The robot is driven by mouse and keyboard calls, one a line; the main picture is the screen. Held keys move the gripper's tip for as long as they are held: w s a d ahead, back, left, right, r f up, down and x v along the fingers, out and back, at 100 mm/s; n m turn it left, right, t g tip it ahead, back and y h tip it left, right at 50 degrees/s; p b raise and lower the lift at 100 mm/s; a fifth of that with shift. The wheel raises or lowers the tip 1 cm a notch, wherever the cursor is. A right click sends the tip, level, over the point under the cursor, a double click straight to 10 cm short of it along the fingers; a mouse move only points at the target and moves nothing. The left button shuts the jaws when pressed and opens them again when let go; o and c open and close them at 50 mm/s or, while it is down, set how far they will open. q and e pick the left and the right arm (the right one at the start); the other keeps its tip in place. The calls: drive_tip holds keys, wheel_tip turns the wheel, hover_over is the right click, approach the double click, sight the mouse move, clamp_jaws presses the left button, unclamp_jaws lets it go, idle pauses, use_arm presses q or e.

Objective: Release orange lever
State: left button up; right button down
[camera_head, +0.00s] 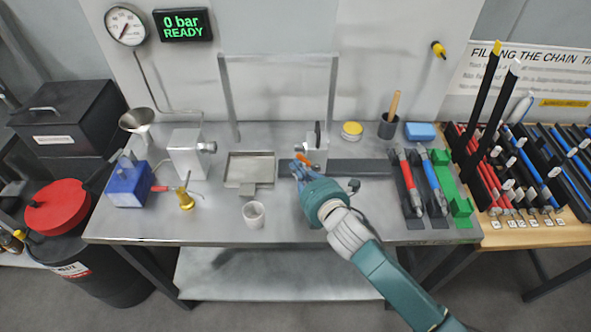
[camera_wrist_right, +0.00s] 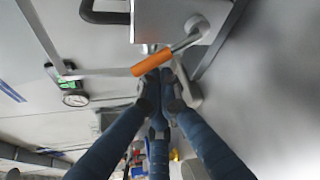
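The orange lever (camera_wrist_right: 152,63) has an orange grip on a metal rod, which joins a grey block (camera_wrist_right: 168,20) in the right wrist view. In the head view a small piece of the orange lever (camera_head: 304,159) shows at the front of the metal press (camera_head: 313,150). My right gripper (camera_head: 300,168) is at the lever, and its blue fingers partly cover it. In the right wrist view the fingertips of my right gripper (camera_wrist_right: 160,76) are right by the orange grip. I cannot tell whether they close around it. My left gripper is not in view.
A square metal tray (camera_head: 250,167), a white cup (camera_head: 254,213) and a brass piece (camera_head: 186,200) are left of my arm. Red and blue tools in black holders (camera_head: 412,213) lie to the right. A tall metal frame (camera_head: 333,100) rises behind. The display reads 0 bar READY.

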sight(310, 164)
drive_tip(key=d+m+y+b, duration=0.1)
drive_tip(key=d+r+m+t+b, duration=0.1)
drive_tip(key=m, duration=0.1)
drive_tip(key=shift+r+y, duration=0.1)
drive_tip(key=shift+y, duration=0.3)
drive_tip(key=shift+d+r+m+t+b, duration=0.35)
drive_tip(key=shift+d+m+t+b, duration=0.15)
drive_tip(key=shift+m, duration=0.5)
drive_tip(key=shift+d+r, duration=0.2)
drive_tip(key=shift+d, duration=0.05)
drive_tip(key=shift+w, duration=0.1)
